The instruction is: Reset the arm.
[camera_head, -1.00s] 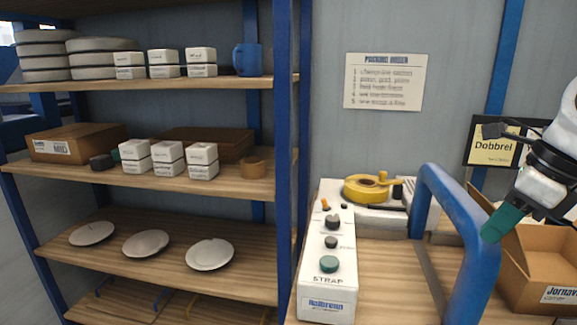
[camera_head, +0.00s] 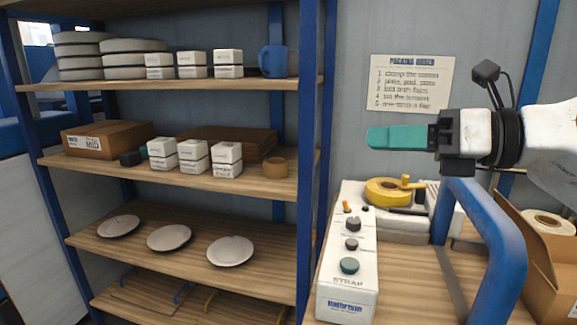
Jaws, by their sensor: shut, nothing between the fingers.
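My gripper (camera_head: 372,137) comes in from the right edge, level, with its green fingers pointing left. The fingers are together with nothing between them. They are in the air in front of the grey wall, just below the paper notice (camera_head: 410,84) and above the strap machine. My white arm (camera_head: 555,140) runs off the right edge and hides part of the wall behind it.
A white strap machine (camera_head: 347,296) and a blue metal frame (camera_head: 500,235) stand below my gripper. A cardboard box (camera_head: 548,270) is at lower right. A shelf (camera_head: 180,175) with plates, small white boxes and a blue mug (camera_head: 273,61) fills the left.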

